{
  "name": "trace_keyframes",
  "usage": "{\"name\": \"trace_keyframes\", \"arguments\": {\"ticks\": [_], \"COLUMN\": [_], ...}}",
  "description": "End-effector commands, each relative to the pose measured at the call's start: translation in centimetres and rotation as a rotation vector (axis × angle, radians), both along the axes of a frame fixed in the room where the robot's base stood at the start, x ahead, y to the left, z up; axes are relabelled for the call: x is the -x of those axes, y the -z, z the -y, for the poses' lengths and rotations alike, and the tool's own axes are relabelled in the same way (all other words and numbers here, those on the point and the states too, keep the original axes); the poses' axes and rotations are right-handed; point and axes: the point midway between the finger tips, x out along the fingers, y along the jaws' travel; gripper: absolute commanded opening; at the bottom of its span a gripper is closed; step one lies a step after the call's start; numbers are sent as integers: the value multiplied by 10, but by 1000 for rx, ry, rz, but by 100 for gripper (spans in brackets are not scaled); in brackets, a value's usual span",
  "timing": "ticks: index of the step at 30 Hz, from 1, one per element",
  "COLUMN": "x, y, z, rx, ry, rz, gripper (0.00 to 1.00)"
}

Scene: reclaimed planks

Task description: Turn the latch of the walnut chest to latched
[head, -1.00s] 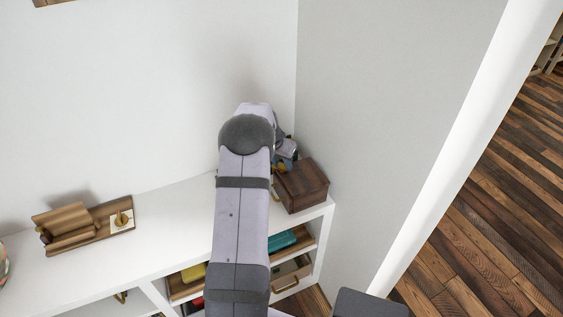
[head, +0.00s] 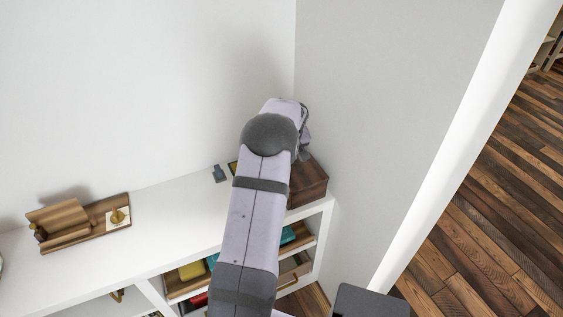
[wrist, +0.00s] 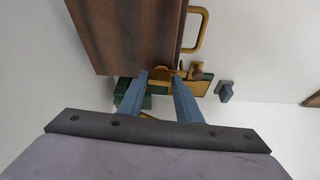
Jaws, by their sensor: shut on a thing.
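The walnut chest (head: 312,186) stands at the right end of the white shelf top, beside the wall; my arm covers part of it. In the wrist view the chest (wrist: 125,35) fills the upper left, with a brass handle (wrist: 199,30) on its side. The brass latch (wrist: 160,87) is at the chest's edge. My gripper (wrist: 162,77) is shut on the latch, a finger on either side of it. The fingers hide part of the latch, so I cannot tell its exact angle. In the head view my arm hides the fingers and latch.
A small blue-grey object (head: 219,174) lies on the shelf top (head: 180,213) left of my arm. A dark green, yellow-edged thing (wrist: 128,98) lies near the chest. A wooden piece with a brass knob (head: 72,222) stands left. Open drawers (head: 187,283) are below; a wall is close right.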

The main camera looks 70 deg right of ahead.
Motion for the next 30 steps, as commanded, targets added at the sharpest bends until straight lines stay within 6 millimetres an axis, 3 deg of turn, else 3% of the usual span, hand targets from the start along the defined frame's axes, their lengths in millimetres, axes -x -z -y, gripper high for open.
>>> {"name": "trace_keyframes", "arguments": {"ticks": [9,23,24,25,30], "x": [1,1,1,1,1], "y": [0,-1,-1,-1,0], "z": [1,1,1,1,1], "rx": [3,3,3,2,1], "ry": [-104,-119,-119,-118,-117], "rz": [-2,-3,-3,-3,-2], "gripper": [9,9,41,48,50]}}
